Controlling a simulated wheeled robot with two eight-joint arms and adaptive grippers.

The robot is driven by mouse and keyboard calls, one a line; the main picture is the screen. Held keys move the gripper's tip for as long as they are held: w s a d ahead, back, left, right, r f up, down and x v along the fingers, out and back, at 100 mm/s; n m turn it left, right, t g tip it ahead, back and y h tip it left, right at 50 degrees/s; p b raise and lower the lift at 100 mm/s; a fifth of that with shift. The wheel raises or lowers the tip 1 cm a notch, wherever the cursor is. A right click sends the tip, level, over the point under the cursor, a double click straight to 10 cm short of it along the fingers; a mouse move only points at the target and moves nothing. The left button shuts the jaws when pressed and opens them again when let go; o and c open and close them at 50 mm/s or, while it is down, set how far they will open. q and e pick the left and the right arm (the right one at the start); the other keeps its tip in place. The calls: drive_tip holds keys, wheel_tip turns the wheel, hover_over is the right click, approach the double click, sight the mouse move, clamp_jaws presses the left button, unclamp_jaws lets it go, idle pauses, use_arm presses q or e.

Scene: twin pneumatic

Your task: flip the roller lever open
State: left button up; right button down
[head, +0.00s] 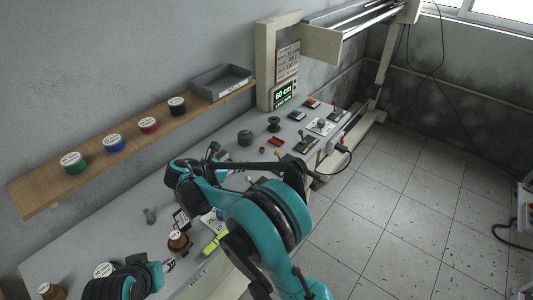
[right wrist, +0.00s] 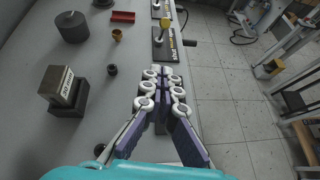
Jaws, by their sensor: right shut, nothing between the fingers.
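A dark plate (right wrist: 160,47) with a yellow-knobbed lever (right wrist: 165,22) stands just beyond my right fingertips in the right wrist view. The lever looks upright; I cannot tell for sure that it is the roller lever. My right arm hides part of the bench in the head view. My left gripper (head: 169,265) is low over the bench's near left part, its jaws unclear.
A dark cylinder (right wrist: 72,26), a red tray (right wrist: 122,16), a brass cup (right wrist: 117,35) and a beige-and-black block (right wrist: 62,90) stand left of my right gripper. A shelf (head: 40,193) carries labelled spools and a grey bin (head: 221,82). Open floor lies right of the bench.

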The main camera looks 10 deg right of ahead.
drive_tip(key=b+x, duration=0.3)
drive_tip(key=x, duration=0.7)
drive_tip(key=shift+s+a+f, duration=0.1)
drive_tip(key=d, duration=0.1)
drive_tip(key=w+d, duration=0.1)
drive_tip(key=d+r, duration=0.1)
drive_tip(key=shift+w+b, duration=0.3)
drive_tip(key=shift+b, duration=0.1)
drive_tip(key=shift+w+d+r, duration=0.15)
drive_tip(key=shift+w+d, duration=0.05)
drive_tip(key=shift+d, duration=0.1)
drive_tip(key=shift+w+d+r+y+p, duration=0.15)
drive_tip(key=shift+d+r+y+p, duration=0.15)
drive_tip(key=shift+y+p, duration=0.15)
drive_tip(key=shift+w+r+g+p, duration=0.1)
drive_tip(key=shift+r+g+p, duration=0.05)
drive_tip(key=shift+g+p, duration=0.2)
